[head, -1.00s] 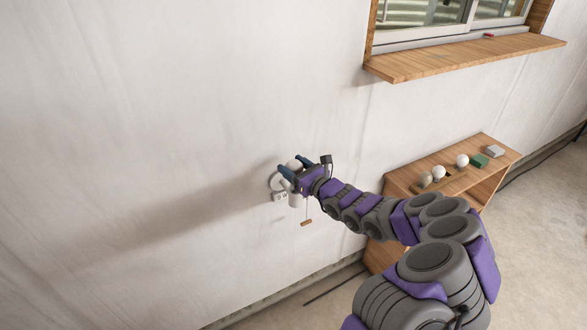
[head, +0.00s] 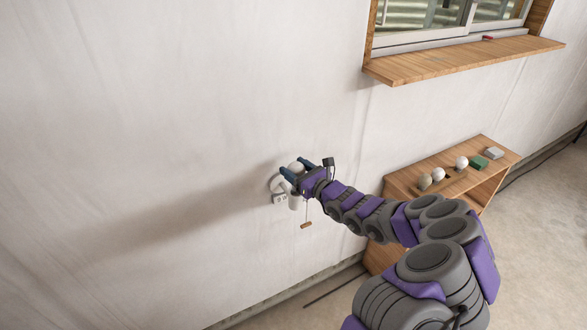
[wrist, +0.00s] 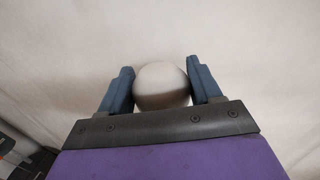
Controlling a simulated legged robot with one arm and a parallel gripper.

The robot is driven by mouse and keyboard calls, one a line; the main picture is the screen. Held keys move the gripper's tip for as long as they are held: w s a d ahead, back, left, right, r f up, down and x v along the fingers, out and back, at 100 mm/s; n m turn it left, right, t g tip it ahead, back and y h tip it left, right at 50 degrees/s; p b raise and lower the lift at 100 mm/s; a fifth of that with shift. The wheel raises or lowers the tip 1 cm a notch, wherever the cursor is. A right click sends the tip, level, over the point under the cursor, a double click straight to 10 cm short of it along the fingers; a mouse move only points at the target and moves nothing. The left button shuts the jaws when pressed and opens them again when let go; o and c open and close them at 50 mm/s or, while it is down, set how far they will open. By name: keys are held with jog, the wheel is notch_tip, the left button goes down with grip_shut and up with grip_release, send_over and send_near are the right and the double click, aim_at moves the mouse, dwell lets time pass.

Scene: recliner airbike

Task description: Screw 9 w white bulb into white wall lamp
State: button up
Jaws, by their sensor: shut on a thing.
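A white round bulb (head: 296,167) is between the fingers of my gripper (head: 294,171), close to the wall. The wrist view shows the bulb (wrist: 162,86) as a pale globe with my gripper (wrist: 163,84) shut on it from both sides. The white wall lamp (head: 278,185) is on the wall right at my gripper, partly hidden behind it. A pull cord with a wooden handle (head: 306,225) hangs below. The bulb's base and the lamp's socket are hidden, so I cannot tell whether they touch.
A wooden shelf unit (head: 480,199) stands to the right, with several round bulbs (head: 438,174), a green box (head: 479,162) and a grey box (head: 494,152) on top. A wooden window sill (head: 470,55) juts out above. The wall to the left is bare.

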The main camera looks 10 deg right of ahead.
jog(key=shift+d+f, duration=0.15)
jog(key=shift+d, duration=0.15)
dwell(0.5)
jog(key=shift+a+f, duration=0.1)
jog(key=shift+f, duration=0.4)
jog(key=shift+r, duration=0.4)
jog(key=shift+a+b, duration=0.3)
jog(key=shift+b, duration=0.1)
dwell(1.8)
jog(key=shift+f+b, duration=0.5)
jog(key=shift+f, duration=0.6)
jog(key=o, duration=1.1)
jog(key=shift+s, duration=0.1)
jog(key=p+v, duration=0.2)
jog(key=v, duration=1.5)
